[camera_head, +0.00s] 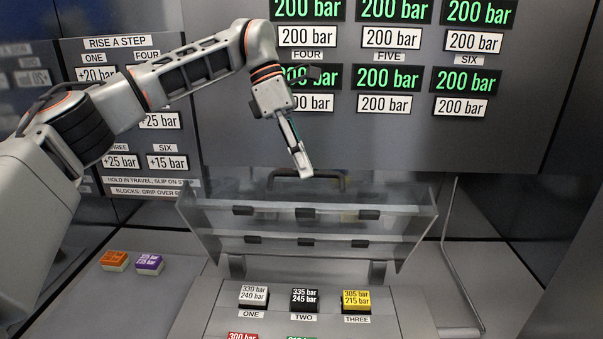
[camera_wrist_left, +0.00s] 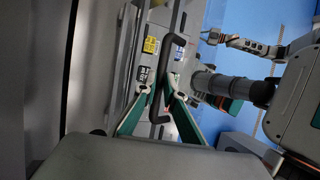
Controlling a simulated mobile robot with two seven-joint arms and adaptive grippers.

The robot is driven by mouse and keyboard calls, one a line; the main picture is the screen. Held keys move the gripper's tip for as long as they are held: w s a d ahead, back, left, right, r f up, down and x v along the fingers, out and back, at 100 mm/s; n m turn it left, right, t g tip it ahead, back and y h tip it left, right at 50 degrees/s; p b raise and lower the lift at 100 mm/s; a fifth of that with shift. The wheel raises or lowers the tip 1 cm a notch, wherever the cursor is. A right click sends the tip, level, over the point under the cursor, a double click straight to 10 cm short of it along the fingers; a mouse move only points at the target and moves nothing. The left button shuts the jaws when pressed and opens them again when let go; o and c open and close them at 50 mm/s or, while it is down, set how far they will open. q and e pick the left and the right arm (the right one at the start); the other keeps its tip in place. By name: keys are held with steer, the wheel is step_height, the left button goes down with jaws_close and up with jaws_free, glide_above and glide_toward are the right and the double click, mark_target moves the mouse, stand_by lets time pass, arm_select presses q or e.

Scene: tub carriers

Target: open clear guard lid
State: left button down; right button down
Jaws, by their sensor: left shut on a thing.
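The clear guard lid (camera_head: 420,225) stands raised and tilted over the back of the sloped control panel in the head view. Its front row of blocks is uncovered. The lid's dark bar handle (camera_head: 335,178) is at its upper edge. My left gripper (camera_head: 303,172) reaches down from above and is shut on this handle. In the left wrist view the black handle (camera_wrist_left: 160,75) lies between the green-sided fingers of my left gripper (camera_wrist_left: 165,92). My right gripper (camera_wrist_left: 212,37) seems to show small at the upper right there; its jaws are too small to judge.
Labelled blocks, white (camera_head: 254,295), black (camera_head: 304,298) and yellow (camera_head: 356,300), sit on the panel. Orange (camera_head: 114,261) and purple (camera_head: 149,264) blocks lie on the left ledge. A bent metal rod (camera_head: 455,265) stands at right. A wall of pressure readouts (camera_head: 387,78) rises behind.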

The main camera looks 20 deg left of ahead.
arm_select(q)
steer(key=w+a, duration=0.1)
steer(key=w, duration=0.4)
steer(key=shift+w+a+f+g, duration=0.3)
steer(key=shift+w+a+f, duration=0.05)
steer(key=shift+a, duration=0.05)
stand_by(0.5)
steer(key=c, duration=2.1)
jaws_free()
steer(key=shift+w, duration=0.1)
steer(key=shift+c, duration=0.2)
steer(key=shift+w+r, duration=0.1)
steer(key=shift+r, duration=0.05)
